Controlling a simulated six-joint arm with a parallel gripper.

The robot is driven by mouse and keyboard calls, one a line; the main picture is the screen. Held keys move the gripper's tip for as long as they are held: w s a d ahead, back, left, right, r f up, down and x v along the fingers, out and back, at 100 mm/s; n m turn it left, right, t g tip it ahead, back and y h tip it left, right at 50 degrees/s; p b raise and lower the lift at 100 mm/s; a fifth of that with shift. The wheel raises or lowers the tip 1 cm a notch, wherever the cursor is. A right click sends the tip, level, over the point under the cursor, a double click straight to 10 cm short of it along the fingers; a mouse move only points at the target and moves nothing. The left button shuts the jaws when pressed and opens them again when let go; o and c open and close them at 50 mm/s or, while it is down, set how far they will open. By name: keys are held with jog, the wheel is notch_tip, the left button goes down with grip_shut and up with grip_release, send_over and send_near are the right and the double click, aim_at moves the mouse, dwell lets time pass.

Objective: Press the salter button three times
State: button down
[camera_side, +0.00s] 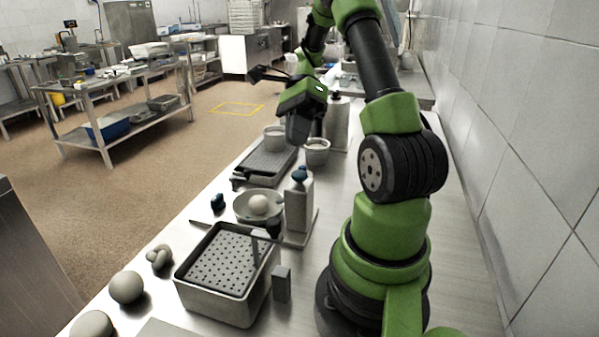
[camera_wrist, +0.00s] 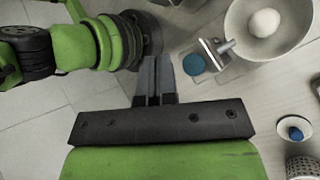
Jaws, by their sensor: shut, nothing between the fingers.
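The salter (camera_side: 299,205) is an upright grey box with a blue button (camera_side: 299,174) on top. It stands beside a bowl (camera_side: 240,210) holding a pale ball (camera_side: 258,204). In the wrist view the round blue button (camera_wrist: 193,64) lies just right of my fingertips, and the bowl (camera_wrist: 236,25) with its ball (camera_wrist: 264,22) is at the upper right. My gripper (camera_wrist: 153,62) is shut and empty. In the side view my gripper (camera_side: 299,135) hangs behind the salter, above the bench and apart from the button; its fingertips are hard to make out.
A perforated basket (camera_side: 225,262) in a grey container stands in front of the salter. Behind are a dark tray (camera_side: 266,160), a cup (camera_side: 317,150) and another upright grey box (camera_side: 337,125) with a dark knob. Round lumps lie at front left. A tiled wall (camera_side: 540,150) bounds the right.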

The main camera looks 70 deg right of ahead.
aim_at(297, 172)
jog(key=shift+f, duration=1.95)
jog(key=shift+f, duration=0.1)
dwell(0.5)
jog(key=shift+f, duration=0.3)
jog(key=shift+f, duration=0.6)
dwell(0.6)
dwell(0.4)
jog(key=shift+r, duration=1.05)
jog(key=shift+r, duration=0.1)
jog(key=shift+r, duration=2.4)
